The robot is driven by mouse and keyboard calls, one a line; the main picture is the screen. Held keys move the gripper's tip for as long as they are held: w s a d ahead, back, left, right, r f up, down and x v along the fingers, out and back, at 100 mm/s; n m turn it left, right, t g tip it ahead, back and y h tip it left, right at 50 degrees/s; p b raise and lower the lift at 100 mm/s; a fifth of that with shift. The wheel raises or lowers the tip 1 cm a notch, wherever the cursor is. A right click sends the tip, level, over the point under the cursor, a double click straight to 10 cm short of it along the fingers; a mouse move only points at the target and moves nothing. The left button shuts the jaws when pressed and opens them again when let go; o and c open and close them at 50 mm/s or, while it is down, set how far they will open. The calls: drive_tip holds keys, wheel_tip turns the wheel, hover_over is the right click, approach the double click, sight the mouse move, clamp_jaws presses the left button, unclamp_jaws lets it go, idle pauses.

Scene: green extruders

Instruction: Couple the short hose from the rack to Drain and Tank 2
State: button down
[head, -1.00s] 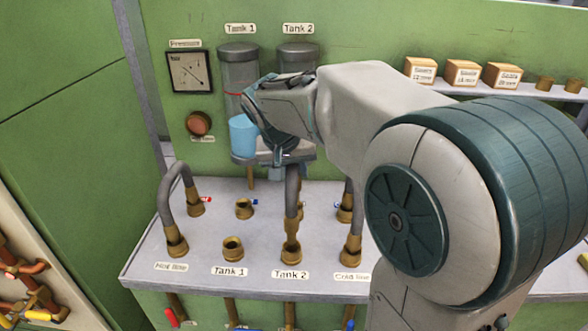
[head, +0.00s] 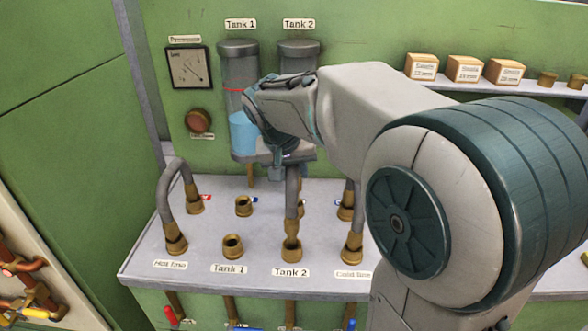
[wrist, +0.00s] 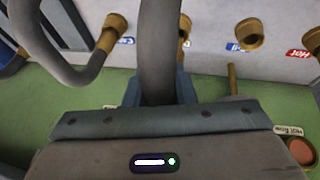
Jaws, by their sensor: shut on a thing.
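The short grey hose (head: 291,185) hangs in my gripper (head: 288,160) over the Tank 2 column of the bench. Its near brass end is down at the front brass port labelled Tank 2 (head: 291,252); I cannot tell whether it is fully seated. A brass part shows behind the hose, but the far end and the Drain port are mostly hidden, and I can read no Drain label. In the wrist view, the hose (wrist: 160,50) rises from between the shut jaws.
A bent hose (head: 172,185) stands on the left at the Hot line port, and another (head: 351,220) at the Cold line port. The Tank 1 front port (head: 233,246) and the port behind it (head: 244,206) are open. Gauge and tanks stand behind.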

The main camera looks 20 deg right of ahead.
drive_tip(key=shift+f+b, duration=1.3)
drive_tip(key=shift+f, duration=0.25)
drive_tip(key=c, duration=1.1)
unclamp_jaws()
drive_tip(key=v, duration=1.4)
drive_tip(key=s+d+f+n+y, duration=0.1)
drive_tip(key=s+f, duration=0.4)
drive_tip(key=f, duration=0.1)
drive_tip(key=s+d+f+n+y, duration=0.1)
drive_tip(key=s+f, duration=0.4)
drive_tip(key=f, duration=0.2)
drive_tip(key=s+d+f+y+p, duration=0.1)
drive_tip(key=s+f, duration=0.5)
drive_tip(key=shift+d+f+n+g, duration=0.2)
drive_tip(key=shift+d+n+g, duration=0.1)
drive_tip(key=shift+n+g, duration=0.1)
